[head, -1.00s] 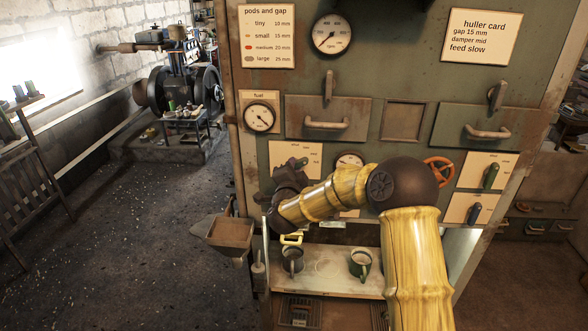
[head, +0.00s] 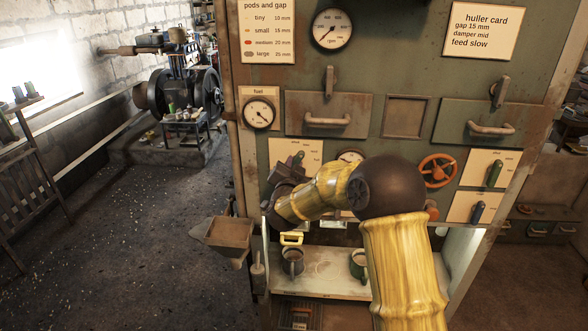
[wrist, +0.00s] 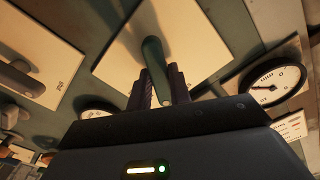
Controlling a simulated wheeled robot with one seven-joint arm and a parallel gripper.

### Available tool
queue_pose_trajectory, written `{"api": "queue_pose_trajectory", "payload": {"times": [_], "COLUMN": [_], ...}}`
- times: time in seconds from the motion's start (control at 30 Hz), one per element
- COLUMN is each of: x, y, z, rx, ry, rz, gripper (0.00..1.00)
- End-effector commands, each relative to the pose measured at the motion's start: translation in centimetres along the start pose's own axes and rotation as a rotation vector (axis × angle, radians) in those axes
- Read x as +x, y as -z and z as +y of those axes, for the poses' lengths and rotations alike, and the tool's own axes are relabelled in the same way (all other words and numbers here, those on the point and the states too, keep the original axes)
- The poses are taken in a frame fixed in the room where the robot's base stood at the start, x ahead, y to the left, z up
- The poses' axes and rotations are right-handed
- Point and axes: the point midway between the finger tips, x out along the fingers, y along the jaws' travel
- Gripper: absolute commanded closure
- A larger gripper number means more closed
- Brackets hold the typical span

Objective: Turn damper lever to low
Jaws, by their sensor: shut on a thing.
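A green-handled lever (head: 299,157) sits on a cream label plate (head: 314,150) at the left of the machine's front. My gripper (head: 291,166) is at this plate, below the fuel gauge. In the wrist view the green lever (wrist: 154,54) stands between the two dark fingers of my gripper (wrist: 158,88), which is shut on it. The plate's lettering is too small to read, so I cannot tell the lever's named setting. My arm and gripper hide the lower part of the plate.
A green lever (head: 494,173) and a blue lever (head: 478,212) are on plates at the right. An orange handwheel (head: 437,171) is near my elbow. A hopper (head: 229,235) juts out at the left.

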Motion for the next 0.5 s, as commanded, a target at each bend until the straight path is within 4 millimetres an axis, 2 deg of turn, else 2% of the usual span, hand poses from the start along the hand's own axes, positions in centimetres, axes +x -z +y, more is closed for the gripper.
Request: {"api": "queue_pose_trajectory", "payload": {"times": [0.5], "x": [-0.01], "y": [-0.12], "z": [0.10], "rx": [-0.049], "ry": [-0.002], "rz": [-0.003], "gripper": [1.00]}}
